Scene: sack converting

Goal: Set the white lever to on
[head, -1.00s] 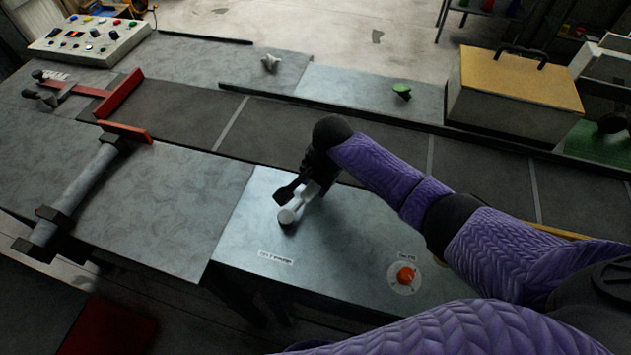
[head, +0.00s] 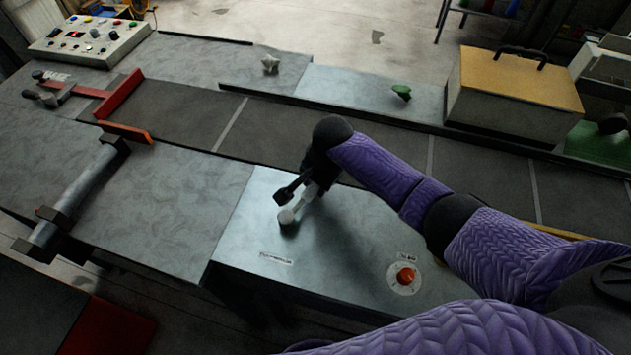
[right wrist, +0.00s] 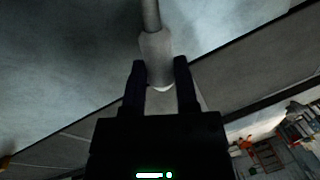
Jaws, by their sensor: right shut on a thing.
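The white lever (head: 289,215) stands on the light metal panel in the middle of the head view. Its round white end shows beside my gripper's dark fingers, and the rest is partly hidden. My right gripper (head: 296,193) is shut on the lever. In the right wrist view the lever (right wrist: 153,45) runs down from the top edge, and its wider part sits between the two fingers of my right gripper (right wrist: 160,78). A small label plate (head: 276,258) lies on the panel in front of the lever; its text is too blurred to read. My left gripper is not in view.
A dark conveyor belt (head: 275,128) runs behind the panel. A roller (head: 75,200) is at left.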

